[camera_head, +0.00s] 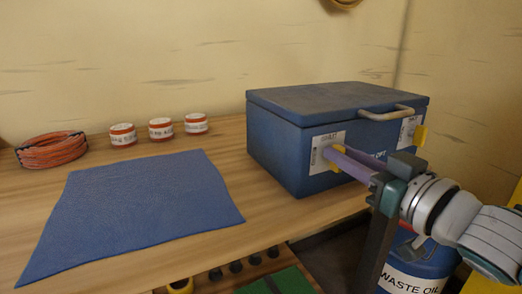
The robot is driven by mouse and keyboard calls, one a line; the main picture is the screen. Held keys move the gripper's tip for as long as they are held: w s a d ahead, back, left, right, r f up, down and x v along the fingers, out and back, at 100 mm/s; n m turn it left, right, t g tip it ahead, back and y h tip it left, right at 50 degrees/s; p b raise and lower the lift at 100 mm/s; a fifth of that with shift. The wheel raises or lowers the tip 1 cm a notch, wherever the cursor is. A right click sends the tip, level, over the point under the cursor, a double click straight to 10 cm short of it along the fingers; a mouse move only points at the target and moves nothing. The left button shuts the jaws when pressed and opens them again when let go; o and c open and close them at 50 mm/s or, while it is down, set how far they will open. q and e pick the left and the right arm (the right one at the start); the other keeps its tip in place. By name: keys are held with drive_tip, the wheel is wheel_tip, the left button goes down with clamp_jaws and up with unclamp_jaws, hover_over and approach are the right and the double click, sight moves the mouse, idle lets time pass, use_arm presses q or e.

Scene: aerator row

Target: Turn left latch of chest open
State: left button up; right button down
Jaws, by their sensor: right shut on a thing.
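The blue chest (275,145) stands on the wooden table with its lid down and a light handle (385,114) on the front. Its yellow left latch (339,149) sits on a white plate on the front face, and parts of it show around my fingers. Its yellow right latch (420,137) is free, on another white plate. My right gripper (338,159) comes in from the lower right, its purple fingers shut on the left latch. The fingers hide much of the latch, so its exact angle is hard to tell. My left gripper is not in view.
A blue mat (135,212) lies flat left of the chest. Several small labelled tins (160,129) and an orange coil (51,150) stand behind it by the wall. A blue waste oil drum (415,270) is below my right arm.

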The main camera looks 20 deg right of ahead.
drive_tip(key=shift+n, duration=0.4)
drive_tip(key=shift+a+f+n+b, duration=0.15)
drive_tip(key=shift+a+f+n, duration=0.05)
drive_tip(key=shift+n, duration=2.65)
drive_tip(key=shift+a+f+n+b, duration=0.1)
drive_tip(key=shift+a+f+n, duration=0.05)
drive_tip(key=shift+n, duration=2.75)
drive_tip(key=shift+a+f+n+b, duration=0.15)
drive_tip(key=shift+a+f+n, duration=0.05)
drive_tip(key=shift+n, duration=2.65)
drive_tip(key=c, duration=0.8)
unclamp_jaws()
drive_tip(key=shift+c, duration=0.2)
drive_tip(key=shift+s, duration=0.15)
